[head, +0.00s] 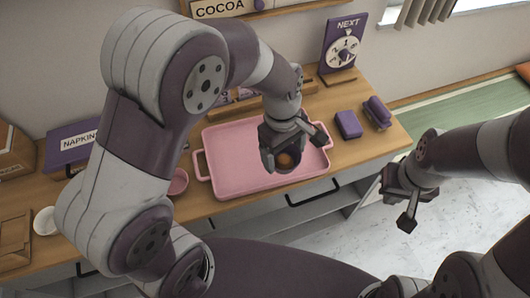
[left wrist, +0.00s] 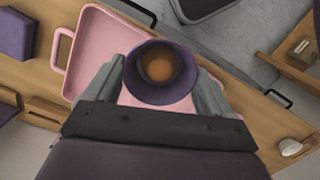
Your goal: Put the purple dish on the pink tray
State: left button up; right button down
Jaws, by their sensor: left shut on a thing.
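The purple dish (head: 285,162) is a small round bowl with something orange-brown inside. My left gripper (head: 287,150) is shut on it, with one finger on each side of its rim in the left wrist view (left wrist: 155,75). The pink tray (head: 225,165) is rectangular, with a handle at each end, and lies on the wooden counter. The dish is over the right part of the tray; I cannot tell whether it touches the tray floor. The tray also shows in the left wrist view (left wrist: 97,45). My right gripper (head: 399,202) is open and empty, off the counter's right front side.
A small pink dish (head: 178,182) stands by the tray's left end. Purple blocks (head: 348,124) lie to its right, near the purple NEXT sign (head: 343,45). A napkin box (head: 75,145) and a white round item (head: 45,221) are at left.

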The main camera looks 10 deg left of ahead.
pick_arm(q)
jog(key=w+a+f, duration=0.2)
jog(key=w+a+f+p, duration=0.1)
jog(key=w+a+f, duration=0.1)
jog(key=w, duration=0.1)
jog(key=w+a+f, duration=0.2)
jog(key=w, duration=0.1)
jog(key=shift+w+a, duration=0.15)
jog(key=shift+a, duration=0.25)
jog(key=shift+w+a+f+p, duration=0.15)
jog(key=shift+f+p, duration=0.15)
notch_tip(320, 180, down, 4)
jog(key=shift+r+p, duration=0.2)
jog(key=shift+p, duration=0.15)
jog(key=shift+f, duration=0.3)
jog(key=o, duration=1)
notch_tip(320, 180, up, 12)
jog(key=a+b, duration=0.1)
jog(key=b, duration=0.1)
jog(key=s+a+m+t, duration=0.1)
jog(key=s+a+m, duration=0.1)
jog(key=s+m, duration=0.3)
jog(key=s+a+r+m+t+y, duration=0.1)
jog(key=s+a+m, duration=0.1)
jog(key=s+m, duration=0.3)
jog(key=s, duration=0.4)
jog(key=shift+a, duration=0.3)
